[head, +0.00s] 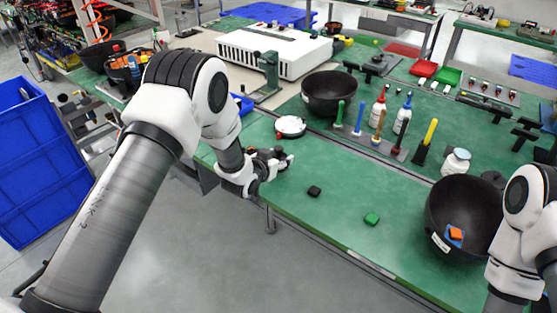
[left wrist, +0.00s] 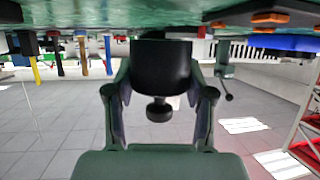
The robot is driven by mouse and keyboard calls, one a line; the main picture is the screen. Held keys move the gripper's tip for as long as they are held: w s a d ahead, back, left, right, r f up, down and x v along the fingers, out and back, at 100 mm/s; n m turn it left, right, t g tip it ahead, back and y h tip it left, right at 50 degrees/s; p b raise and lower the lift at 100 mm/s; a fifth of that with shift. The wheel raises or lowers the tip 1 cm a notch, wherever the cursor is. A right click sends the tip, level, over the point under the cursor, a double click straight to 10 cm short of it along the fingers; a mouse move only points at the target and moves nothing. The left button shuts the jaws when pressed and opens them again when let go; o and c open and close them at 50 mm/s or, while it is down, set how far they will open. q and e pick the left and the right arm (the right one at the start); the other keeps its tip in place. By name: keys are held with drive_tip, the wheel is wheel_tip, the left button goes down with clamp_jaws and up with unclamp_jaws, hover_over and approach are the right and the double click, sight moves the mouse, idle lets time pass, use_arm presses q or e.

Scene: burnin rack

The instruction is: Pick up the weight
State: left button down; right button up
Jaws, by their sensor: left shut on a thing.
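The weight (left wrist: 161,66) is a dark cylinder with a narrow neck and a round knob, seen in the left wrist view, where the bench appears at the top of the picture. My left gripper (left wrist: 160,82) is shut on it, with a fingertip at each side of the cylinder and the knob between the fingers. In the head view my left gripper (head: 277,163) is at the front edge of the green bench; the weight is hard to make out there among the dark fingers. My right arm shows at the right edge, but its gripper is out of view.
A small black block (head: 314,191) and a green block (head: 371,219) lie on the green bench (head: 340,235). A black bowl (head: 440,210) with orange and blue pieces stands at right. A round white-topped dial (head: 291,126), another black bowl (head: 329,91) and several bottles stand behind.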

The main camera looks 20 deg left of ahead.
use_arm(q)
drive_tip(key=s+d+r+p, duration=0.2)
drive_tip(key=s+d+p, duration=0.35)
drive_tip(key=s, duration=0.85)
drive_tip(key=s+a+n+y+b, duration=0.1)
drive_tip(key=s+a+n+y, duration=0.1)
drive_tip(key=s+a, duration=0.2)
drive_tip(key=shift+s+a+y+b, duration=0.25)
drive_tip(key=shift+s+y+b, duration=0.05)
drive_tip(key=shift+s, duration=0.9)
